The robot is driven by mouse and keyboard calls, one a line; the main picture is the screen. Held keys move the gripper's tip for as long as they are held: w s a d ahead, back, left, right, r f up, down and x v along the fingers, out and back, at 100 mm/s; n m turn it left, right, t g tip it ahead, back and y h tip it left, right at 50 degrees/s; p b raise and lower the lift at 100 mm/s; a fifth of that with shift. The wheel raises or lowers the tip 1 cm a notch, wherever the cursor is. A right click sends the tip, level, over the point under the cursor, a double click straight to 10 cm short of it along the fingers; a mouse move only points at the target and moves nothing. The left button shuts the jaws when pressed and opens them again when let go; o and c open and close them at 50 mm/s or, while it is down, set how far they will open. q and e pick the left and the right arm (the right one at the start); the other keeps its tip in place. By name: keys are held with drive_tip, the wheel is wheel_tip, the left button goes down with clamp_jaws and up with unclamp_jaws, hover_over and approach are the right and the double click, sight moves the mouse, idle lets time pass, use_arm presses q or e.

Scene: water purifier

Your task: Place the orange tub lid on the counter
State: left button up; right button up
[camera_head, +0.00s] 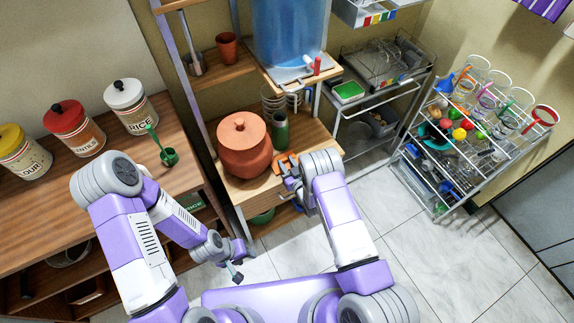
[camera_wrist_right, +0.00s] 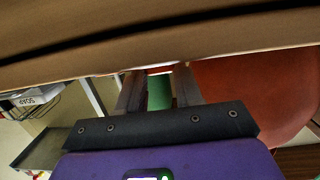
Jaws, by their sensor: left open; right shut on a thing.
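My right gripper (camera_head: 287,172) is shut on an orange piece (camera_head: 284,160), probably the tub lid, at the front of the low wooden cabinet top (camera_head: 306,138). Much of this piece is hidden by the gripper. In the right wrist view, only a thin reddish strip shows between the fingertips (camera_wrist_right: 160,72), close to a brown wooden surface (camera_wrist_right: 230,28). My left gripper (camera_head: 237,268) is open and empty, low over the floor. The long wooden counter (camera_head: 100,190) is at the left.
A lidded terracotta pot (camera_head: 245,157) stands just left of my right gripper; it also shows in the wrist view (camera_wrist_right: 245,85). A green cylinder (camera_head: 279,132) stands behind.

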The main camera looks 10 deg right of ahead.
drive_tip(key=shift+f, duration=0.1)
drive_tip(key=o, duration=1)
